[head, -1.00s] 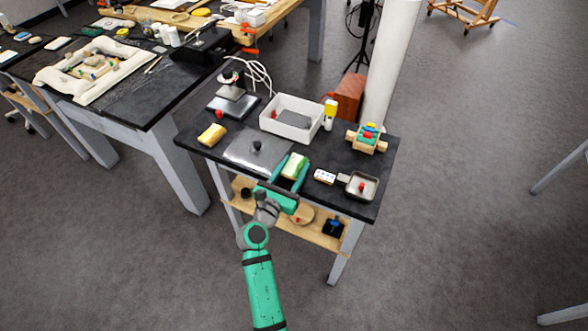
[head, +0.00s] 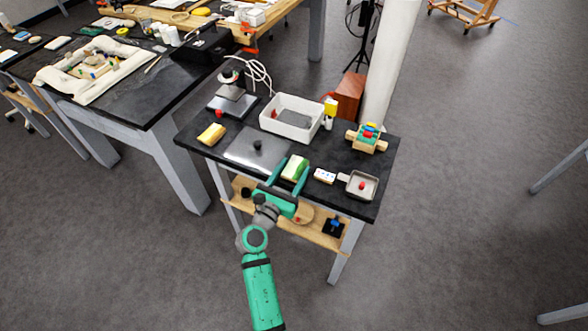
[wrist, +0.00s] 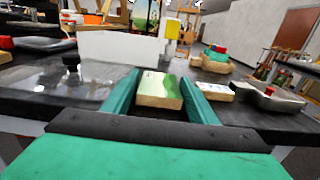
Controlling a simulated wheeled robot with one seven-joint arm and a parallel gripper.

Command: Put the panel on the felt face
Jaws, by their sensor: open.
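A small block-like panel (head: 294,168) with a green and cream face and tan edges lies on the dark bench top near its front edge. My gripper (head: 295,165) reaches in from the front, with one green finger on each side of the panel. In the wrist view the panel (wrist: 158,90) sits between the open fingers, with a gap visible beside it. I cannot tell for sure which surface is the felt face; a grey patch (head: 294,118) lies inside the white tray (head: 270,126).
A clear sheet with a black knob (head: 257,146) lies left of the panel. A dotted white block (head: 324,176) and a metal dish (head: 361,186) with a red knob stand to the right. A yellow block (head: 212,134) is at the left. A wooden shelf (head: 322,238) is below.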

